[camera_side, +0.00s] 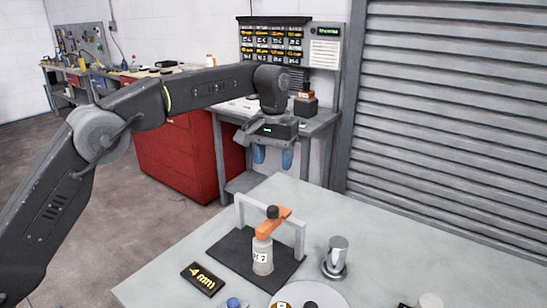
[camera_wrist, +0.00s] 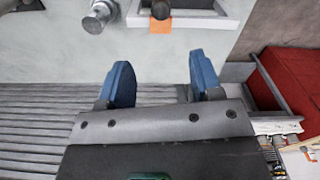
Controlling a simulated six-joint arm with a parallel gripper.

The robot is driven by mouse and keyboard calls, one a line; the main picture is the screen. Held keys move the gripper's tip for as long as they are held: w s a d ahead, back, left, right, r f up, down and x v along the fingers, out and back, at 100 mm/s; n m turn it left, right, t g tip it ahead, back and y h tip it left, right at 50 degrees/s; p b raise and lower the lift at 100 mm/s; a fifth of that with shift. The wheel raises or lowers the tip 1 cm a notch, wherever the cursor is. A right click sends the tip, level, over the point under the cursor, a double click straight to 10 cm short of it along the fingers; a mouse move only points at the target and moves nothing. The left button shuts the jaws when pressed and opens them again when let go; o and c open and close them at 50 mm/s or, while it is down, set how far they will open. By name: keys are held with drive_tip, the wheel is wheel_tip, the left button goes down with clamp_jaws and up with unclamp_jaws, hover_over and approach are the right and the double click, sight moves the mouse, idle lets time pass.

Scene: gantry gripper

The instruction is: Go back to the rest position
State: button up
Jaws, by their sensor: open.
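My gripper (camera_side: 273,156) hangs in the air above the far edge of the table, well above and beyond the objects on it. Its two blue fingers are apart with nothing between them, as the wrist view (camera_wrist: 161,80) also shows. On the table, a grey bottle (camera_side: 262,257) labelled with a 2 stands on a black mat (camera_side: 231,249). An orange piece (camera_side: 274,222) with a dark knob sits at the top of the bottle, by a grey gantry frame (camera_side: 301,242). The orange piece shows partly at the top of the wrist view (camera_wrist: 160,26).
A metal cylinder on a round foot (camera_side: 336,258) stands right of the mat. A round plate (camera_side: 335,293) is cut off below. A red cabinet (camera_side: 177,160) and workbench stand behind, with a shutter (camera_side: 450,110) at right.

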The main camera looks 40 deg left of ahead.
idle(0.4)
drive_tip(key=s+a+r+m+t, duration=0.15)
drive_tip(key=s+r, duration=0.25)
drive_tip(key=s, duration=0.4)
drive_tip(key=s+a+r+n+t, duration=0.1)
drive_tip(key=s+a+r, duration=0.25)
drive_tip(key=s, duration=0.45)
drive_tip(key=s+a+f+m+t, duration=0.1)
drive_tip(key=s+f, duration=0.3)
drive_tip(key=s, duration=0.5)
drive_tip(key=s+a+f+t, duration=0.1)
drive_tip(key=s+f+t, duration=0.1)
drive_tip(key=s, duration=0.7)
drive_tip(key=shift+f+m, duration=0.35)
drive_tip(key=shift+f, duration=0.5)
